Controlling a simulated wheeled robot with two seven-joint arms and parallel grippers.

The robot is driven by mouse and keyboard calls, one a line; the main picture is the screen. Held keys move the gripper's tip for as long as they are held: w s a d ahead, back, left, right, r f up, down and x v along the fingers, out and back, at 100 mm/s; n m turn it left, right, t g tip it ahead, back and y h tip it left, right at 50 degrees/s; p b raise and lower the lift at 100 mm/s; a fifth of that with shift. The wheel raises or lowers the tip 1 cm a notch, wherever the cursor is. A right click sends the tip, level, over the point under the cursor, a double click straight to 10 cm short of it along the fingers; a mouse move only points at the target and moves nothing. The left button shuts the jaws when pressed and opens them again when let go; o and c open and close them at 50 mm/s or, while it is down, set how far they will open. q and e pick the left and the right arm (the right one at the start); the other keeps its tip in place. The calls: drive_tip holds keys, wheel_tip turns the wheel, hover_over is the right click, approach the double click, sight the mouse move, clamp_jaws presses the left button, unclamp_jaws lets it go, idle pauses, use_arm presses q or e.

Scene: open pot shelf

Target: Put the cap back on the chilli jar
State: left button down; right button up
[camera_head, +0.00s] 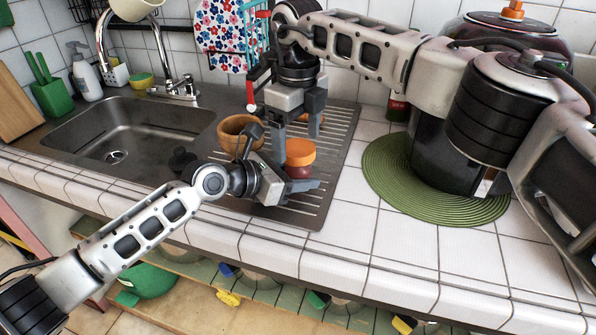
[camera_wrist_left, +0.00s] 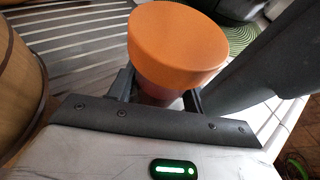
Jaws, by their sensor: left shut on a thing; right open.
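The chilli jar (camera_head: 300,172), small and reddish, is upright over the drainboard, and my left gripper (camera_head: 300,184) is shut on it. An orange cap (camera_head: 300,152) sits on top of the jar. In the left wrist view the cap (camera_wrist_left: 178,45) covers the jar's mouth, and a little of the jar body (camera_wrist_left: 160,97) shows between the fingers. I cannot tell whether the cap is fully seated. My right gripper (camera_head: 296,132) is open, pointing down just above and behind the cap, apart from it. A small orange patch (camera_head: 303,117) shows by its fingers; I cannot tell what it is.
A brown wooden pot (camera_head: 236,134) stands left of the jar, close to both grippers; its side also shows in the left wrist view (camera_wrist_left: 20,75). The sink (camera_head: 135,135) is further left. A dark cooker stands on a green round mat (camera_head: 385,178) at right. White tiles in front are clear.

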wheel_tip(320, 180, up, 3)
drive_tip(key=shift+f, duration=0.1)
drive_tip(key=shift+c, duration=0.4)
wheel_tip(320, 180, up, 4)
drive_tip(key=n, duration=0.3)
drive_tip(key=shift+f+n, duration=0.2)
drive_tip(key=shift+n, duration=0.2)
drive_tip(key=shift+f, duration=0.1)
drive_tip(key=shift+f, duration=3.95)
